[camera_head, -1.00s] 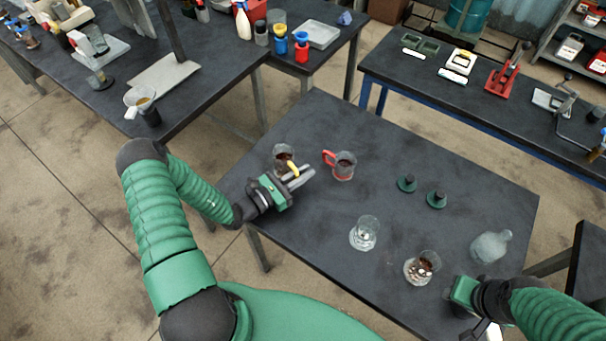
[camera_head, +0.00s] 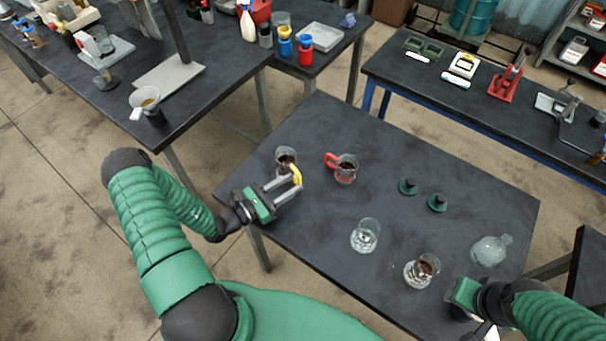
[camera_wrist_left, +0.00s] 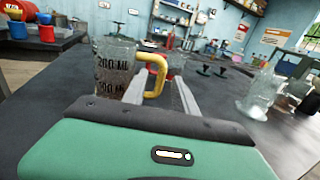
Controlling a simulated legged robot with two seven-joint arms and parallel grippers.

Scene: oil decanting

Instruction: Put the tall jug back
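A clear jug with a yellow handle and dark liquid (camera_head: 285,157) stands upright at the table's left edge. It also shows close up in the left wrist view (camera_wrist_left: 113,70), with dark volume marks. A second jug with a red handle (camera_head: 346,170) stands to its right, partly hidden in the wrist view. Which jug is taller is hard to tell. My left gripper (camera_head: 293,184) is open, its fingers spread near the yellow handle (camera_wrist_left: 155,75); the handle appears between or just past the tips. My right gripper (camera_head: 463,292) is at the front right; its fingers are not clear.
On the dark table (camera_head: 330,215) stand a glass beaker (camera_head: 365,236), a beaker with dark contents (camera_head: 421,270), a round clear flask (camera_head: 490,250) and two green stoppers (camera_head: 408,187). Another bench (camera_head: 215,85) stands at the upper left.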

